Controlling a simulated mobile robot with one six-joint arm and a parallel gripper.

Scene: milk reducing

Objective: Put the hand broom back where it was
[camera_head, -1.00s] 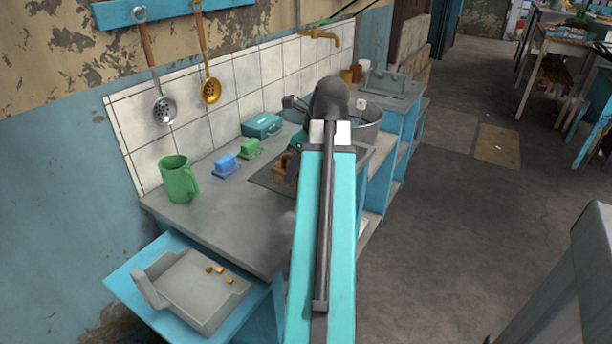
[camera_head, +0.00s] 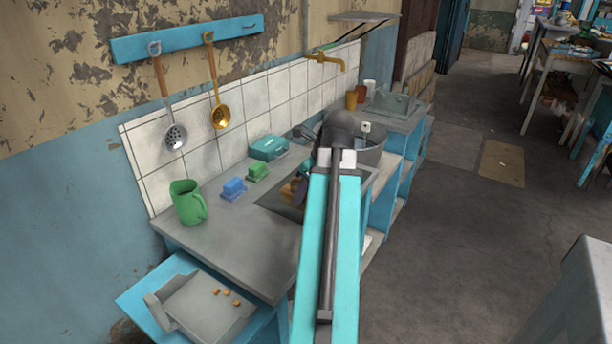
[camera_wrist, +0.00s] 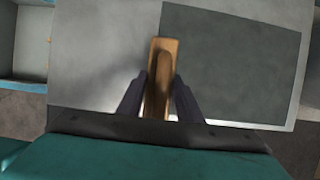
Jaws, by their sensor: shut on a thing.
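In the wrist view, the hand broom (camera_wrist: 164,52) is a long brown wooden piece standing between the two dark fingers of my gripper (camera_wrist: 159,88). The fingers are shut on it. It is over the grey counter, near the left edge of a darker square panel. In the head view, a brown part of the broom (camera_head: 289,192) shows just left of my arm, above the dark panel (camera_head: 271,200). My arm hides most of the gripper there. I cannot tell whether the broom touches the surface.
A green mug (camera_head: 186,203), a blue dish (camera_head: 233,188), a green dish (camera_head: 257,173) and a teal box (camera_head: 268,148) stand along the tiled wall. A grey tray (camera_head: 195,316) with small orange bits is at lower left. A metal basin (camera_head: 371,153) is behind my arm. The front counter is clear.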

